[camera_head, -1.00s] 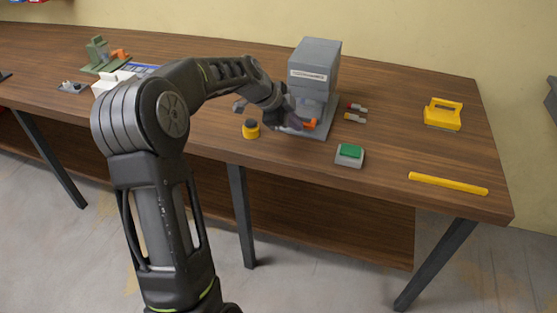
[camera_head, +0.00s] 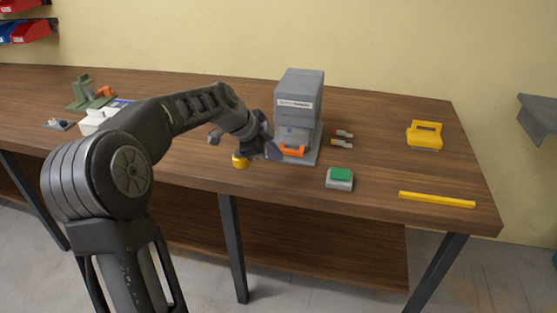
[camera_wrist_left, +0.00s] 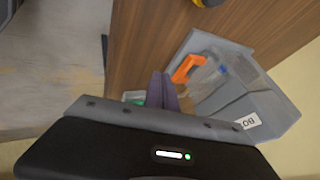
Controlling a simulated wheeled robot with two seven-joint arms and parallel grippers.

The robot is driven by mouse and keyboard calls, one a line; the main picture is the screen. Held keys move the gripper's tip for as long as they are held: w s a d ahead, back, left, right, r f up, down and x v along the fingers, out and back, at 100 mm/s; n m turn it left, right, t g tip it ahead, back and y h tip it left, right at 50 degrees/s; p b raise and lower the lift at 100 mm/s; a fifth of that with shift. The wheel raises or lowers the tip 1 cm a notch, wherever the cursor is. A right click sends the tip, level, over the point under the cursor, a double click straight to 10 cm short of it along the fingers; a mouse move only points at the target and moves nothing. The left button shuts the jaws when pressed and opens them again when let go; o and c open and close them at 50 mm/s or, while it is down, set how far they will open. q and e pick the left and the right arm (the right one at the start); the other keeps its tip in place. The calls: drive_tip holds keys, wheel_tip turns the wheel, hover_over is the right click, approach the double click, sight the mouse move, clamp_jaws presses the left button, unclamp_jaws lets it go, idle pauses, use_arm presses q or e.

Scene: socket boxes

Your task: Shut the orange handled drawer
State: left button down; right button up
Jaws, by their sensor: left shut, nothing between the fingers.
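The grey box unit (camera_head: 299,84) stands on a grey base plate near the middle of the table. Its orange handle (camera_head: 292,151) is low on the front, on the side facing me. The handle also shows in the left wrist view (camera_wrist_left: 187,68), on a grey, partly see-through part in front of the unit. I cannot tell how far the drawer is out. My left gripper (camera_head: 272,150) is just left of the handle, with its purple fingers together and empty. The fingers (camera_wrist_left: 161,76) appear apart from the handle in the left wrist view. My right gripper is out of view.
A yellow-based knob (camera_head: 240,162) sits beside my left gripper. A yellow bar (camera_head: 437,200) and yellow handled object (camera_head: 425,135) lie farther right.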

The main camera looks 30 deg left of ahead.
use_arm(q)
drive_tip(key=v, duration=0.6)
drive_tip(key=shift+s, duration=0.2)
